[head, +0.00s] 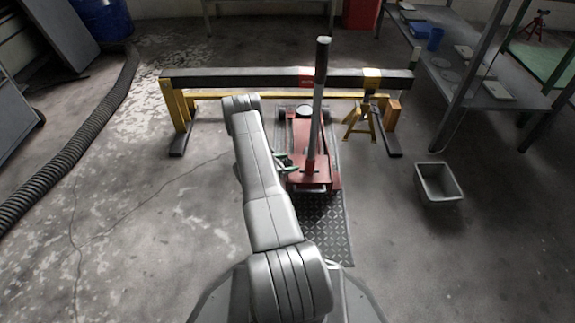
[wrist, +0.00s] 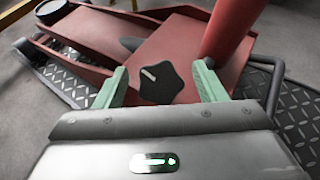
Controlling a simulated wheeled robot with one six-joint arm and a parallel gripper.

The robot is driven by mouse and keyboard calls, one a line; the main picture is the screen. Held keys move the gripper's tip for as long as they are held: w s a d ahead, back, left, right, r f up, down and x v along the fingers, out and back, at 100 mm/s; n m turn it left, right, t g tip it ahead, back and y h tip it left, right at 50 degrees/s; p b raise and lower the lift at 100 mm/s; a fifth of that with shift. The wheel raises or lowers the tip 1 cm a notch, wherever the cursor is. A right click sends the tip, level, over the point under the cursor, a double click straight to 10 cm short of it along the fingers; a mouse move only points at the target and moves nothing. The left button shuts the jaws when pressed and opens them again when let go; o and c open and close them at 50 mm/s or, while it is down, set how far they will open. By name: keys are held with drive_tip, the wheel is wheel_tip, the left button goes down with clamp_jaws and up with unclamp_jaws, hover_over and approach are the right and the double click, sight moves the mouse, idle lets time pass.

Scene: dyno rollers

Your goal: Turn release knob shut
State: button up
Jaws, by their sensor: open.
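The release knob (wrist: 161,84) is a dark, lobed knob with a pale pointer line, on the red floor jack (wrist: 185,40) in the wrist view. My gripper (wrist: 163,82) is open, with one green finger on each side of the knob and a gap on both sides. In the head view the red jack (head: 312,176) stands on a tread plate with its handle (head: 317,110) upright. My gripper (head: 287,163) is at the left side of the jack's rear end. The knob cannot be made out in the head view.
The jack handle's red base (wrist: 232,30) rises close beside the right finger. A black and yellow beam (head: 240,78) crosses behind the arm. A yellow jack stand (head: 361,120) and a grey bin (head: 439,182) are to the right. The floor at left is mostly open.

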drive_tip(key=c, duration=1)
drive_tip(key=shift+o, duration=0.2)
drive_tip(key=shift+m, duration=0.3)
drive_tip(key=m+g, duration=0.2)
drive_tip(key=m, duration=0.2)
drive_tip(key=shift+w+h, duration=0.1)
drive_tip(key=shift+h, duration=0.3)
drive_tip(key=shift+m+g, duration=1.4)
drive_tip(key=shift+m, duration=1.1)
drive_tip(key=o, duration=1)
drive_tip(key=shift+c, duration=0.2)
